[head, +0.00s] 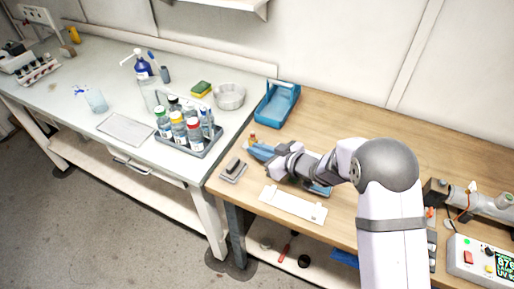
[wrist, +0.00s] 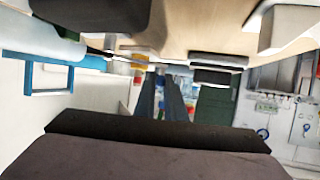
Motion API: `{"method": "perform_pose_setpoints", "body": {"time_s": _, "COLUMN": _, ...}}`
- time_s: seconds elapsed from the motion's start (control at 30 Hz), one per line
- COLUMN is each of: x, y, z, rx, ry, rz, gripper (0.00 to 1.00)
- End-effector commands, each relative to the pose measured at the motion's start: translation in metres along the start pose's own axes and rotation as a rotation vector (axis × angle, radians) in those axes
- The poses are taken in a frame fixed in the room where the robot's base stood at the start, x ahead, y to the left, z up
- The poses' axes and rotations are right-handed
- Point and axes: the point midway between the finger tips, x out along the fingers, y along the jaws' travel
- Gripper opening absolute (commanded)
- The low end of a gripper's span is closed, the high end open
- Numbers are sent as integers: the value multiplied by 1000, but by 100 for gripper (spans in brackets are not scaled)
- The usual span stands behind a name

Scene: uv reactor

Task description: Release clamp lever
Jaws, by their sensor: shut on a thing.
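My gripper (head: 279,160) is low over the wooden bench, reaching left from my arm. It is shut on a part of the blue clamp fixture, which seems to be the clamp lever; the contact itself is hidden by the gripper. A blue part (head: 261,151) shows just beyond the fingertips, with a small orange-brown piece (head: 253,138) at its far end. Another bit of blue (head: 320,190) shows under my wrist. In the wrist view, a large dark body fills the lower part, and I cannot make out the lever there.
A grey block with a black top (head: 233,170) and a white plate (head: 293,204) lie close in front of my gripper. A blue open tray (head: 277,104) stands behind. A bottle rack (head: 190,144) is on the left bench. A control box (head: 484,260) sits at right.

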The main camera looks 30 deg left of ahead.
Motion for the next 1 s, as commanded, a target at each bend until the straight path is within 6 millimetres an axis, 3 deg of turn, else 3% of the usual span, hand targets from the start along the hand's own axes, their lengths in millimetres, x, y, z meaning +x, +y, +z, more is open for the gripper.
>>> {"method": "perform_pose_setpoints", "body": {"time_s": 0.6, "x": -25, "y": -4, "z": 11, "rx": -145, "ry": 0, "rz": -349, "gripper": 0}}
{"method": "perform_pose_setpoints", "body": {"time_s": 1.0, "x": -31, "y": -5, "z": 13, "rx": -179, "ry": 0, "rz": -435, "gripper": 0}}
